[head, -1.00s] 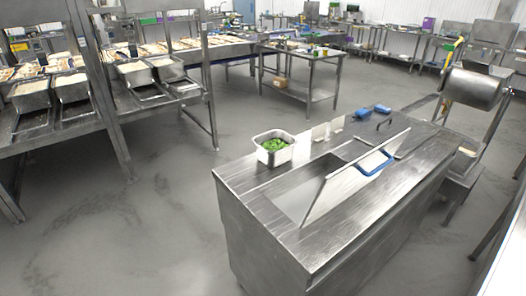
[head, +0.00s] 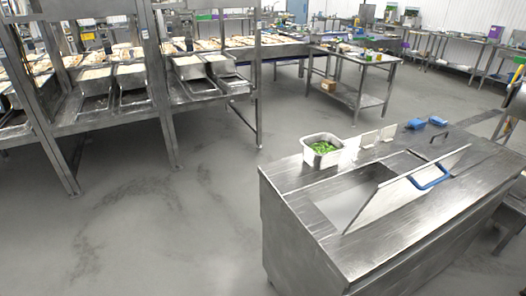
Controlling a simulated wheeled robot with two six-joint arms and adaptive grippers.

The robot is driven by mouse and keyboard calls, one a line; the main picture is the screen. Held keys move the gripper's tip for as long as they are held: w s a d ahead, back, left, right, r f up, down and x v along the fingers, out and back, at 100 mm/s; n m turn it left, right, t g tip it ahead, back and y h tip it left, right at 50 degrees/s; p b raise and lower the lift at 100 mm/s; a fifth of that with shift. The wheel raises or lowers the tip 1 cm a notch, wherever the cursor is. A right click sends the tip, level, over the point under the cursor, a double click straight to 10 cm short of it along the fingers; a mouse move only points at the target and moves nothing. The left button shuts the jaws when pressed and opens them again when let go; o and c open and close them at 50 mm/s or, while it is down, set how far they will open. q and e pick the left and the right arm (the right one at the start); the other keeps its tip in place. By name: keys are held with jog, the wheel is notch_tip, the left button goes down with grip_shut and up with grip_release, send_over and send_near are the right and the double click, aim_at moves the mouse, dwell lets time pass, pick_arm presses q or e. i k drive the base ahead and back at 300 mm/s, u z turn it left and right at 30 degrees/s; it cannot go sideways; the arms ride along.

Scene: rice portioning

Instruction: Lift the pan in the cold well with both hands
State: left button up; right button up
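The cold well (head: 345,207) is an opening in the top of a steel counter (head: 297,190) at the lower right of the head view. Its lid (head: 400,196), with a blue handle (head: 430,177), stands tilted open. No pan can be made out inside the well; its inside looks pale and partly hidden by the lid. Neither of my grippers is in view.
A rack with rice pans (head: 96,78) stands at the left. A steel table (head: 352,68) stands behind the counter. The grey floor (head: 170,215) between is clear.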

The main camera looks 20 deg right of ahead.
aim_at(358, 209)
jog(key=u, duration=0.1)
jog(key=i, duration=1.6)
jog(key=z, duration=3.15)
